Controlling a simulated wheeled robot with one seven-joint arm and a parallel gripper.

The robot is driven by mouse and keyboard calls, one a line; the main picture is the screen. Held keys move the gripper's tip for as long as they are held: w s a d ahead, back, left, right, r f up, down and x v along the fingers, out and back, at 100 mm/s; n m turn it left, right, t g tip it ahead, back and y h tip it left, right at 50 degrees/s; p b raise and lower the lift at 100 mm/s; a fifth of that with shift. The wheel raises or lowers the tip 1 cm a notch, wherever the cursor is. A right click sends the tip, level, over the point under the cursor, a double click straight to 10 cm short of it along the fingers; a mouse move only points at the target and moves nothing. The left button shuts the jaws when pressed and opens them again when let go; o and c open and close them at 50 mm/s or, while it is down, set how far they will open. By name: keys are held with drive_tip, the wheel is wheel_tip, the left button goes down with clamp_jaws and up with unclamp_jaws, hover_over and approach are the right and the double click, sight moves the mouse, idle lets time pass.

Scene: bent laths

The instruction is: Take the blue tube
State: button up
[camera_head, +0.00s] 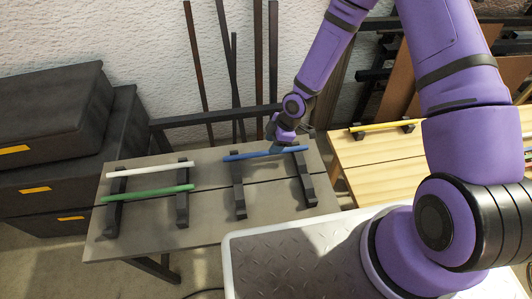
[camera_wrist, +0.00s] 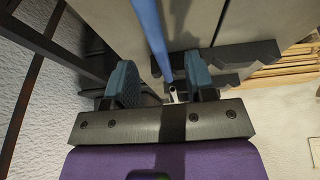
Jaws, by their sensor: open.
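The blue tube (camera_head: 245,155) lies across two dark notched supports on the right half of the grey table. My gripper (camera_head: 283,142) is over the right part of the tube, and the arm hides some detail there. In the wrist view the tube (camera_wrist: 150,32) runs from the top edge down between the two blue-grey fingers of my gripper (camera_wrist: 160,82). The fingers are apart, with a gap on each side of the tube. I cannot tell how far the tube is below the fingertips.
A white tube (camera_head: 150,169) and a green tube (camera_head: 148,193) lie on supports on the table's left half. A yellow tube (camera_head: 387,125) rests on a wooden table (camera_head: 375,160) at right. Dark boxes (camera_head: 55,150) stand at left. Dark bars lean on the wall behind.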

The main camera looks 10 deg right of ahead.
sight(266, 153)
drive_tip(key=x, duration=0.4)
drive_tip(key=shift+w+a+f, duration=0.15)
drive_tip(key=shift+w+f, duration=0.05)
drive_tip(key=shift+f, duration=0.05)
drive_tip(key=shift+c, duration=0.2)
clamp_jaws()
drive_tip(key=shift+r, duration=0.15)
